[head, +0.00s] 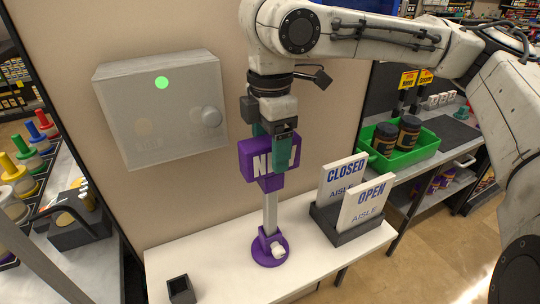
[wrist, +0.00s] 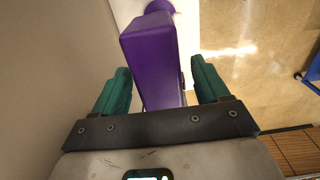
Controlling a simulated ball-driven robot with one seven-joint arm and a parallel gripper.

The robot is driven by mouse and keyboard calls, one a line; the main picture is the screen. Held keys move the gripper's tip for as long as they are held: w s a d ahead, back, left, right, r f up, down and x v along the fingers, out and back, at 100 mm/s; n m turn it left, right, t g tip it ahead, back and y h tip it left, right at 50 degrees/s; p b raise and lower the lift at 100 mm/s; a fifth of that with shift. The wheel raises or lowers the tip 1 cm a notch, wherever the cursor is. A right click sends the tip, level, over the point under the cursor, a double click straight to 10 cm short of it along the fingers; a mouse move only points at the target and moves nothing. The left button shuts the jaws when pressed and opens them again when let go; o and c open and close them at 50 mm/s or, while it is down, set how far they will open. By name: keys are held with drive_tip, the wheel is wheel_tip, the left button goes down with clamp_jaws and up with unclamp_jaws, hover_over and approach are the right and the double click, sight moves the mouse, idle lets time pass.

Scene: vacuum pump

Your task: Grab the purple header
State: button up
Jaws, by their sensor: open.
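The purple header (head: 262,164) with white letters sits on top of a pale upright post (head: 270,208) with a round purple base (head: 270,250) on the white counter. My gripper (head: 267,150) is above and in front of the header and hides part of its lettering. In the wrist view the purple header (wrist: 151,55) lies between the two green fingers of my gripper (wrist: 160,88). The gripper is open and holds nothing.
A grey box (head: 160,110) with a green light and a knob hangs on the wall at left. A dark holder (head: 345,228) with CLOSED and OPEN signs stands right of the post. A small dark cup (head: 181,290) is at the counter's front left. A green tray (head: 400,155) with jars stands behind.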

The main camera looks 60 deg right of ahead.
drive_tip(key=shift+f, duration=0.25)
idle(0.5)
drive_tip(key=shift+c, duration=0.3)
drive_tip(key=c, duration=1)
drive_tip(key=shift+r, duration=0.15)
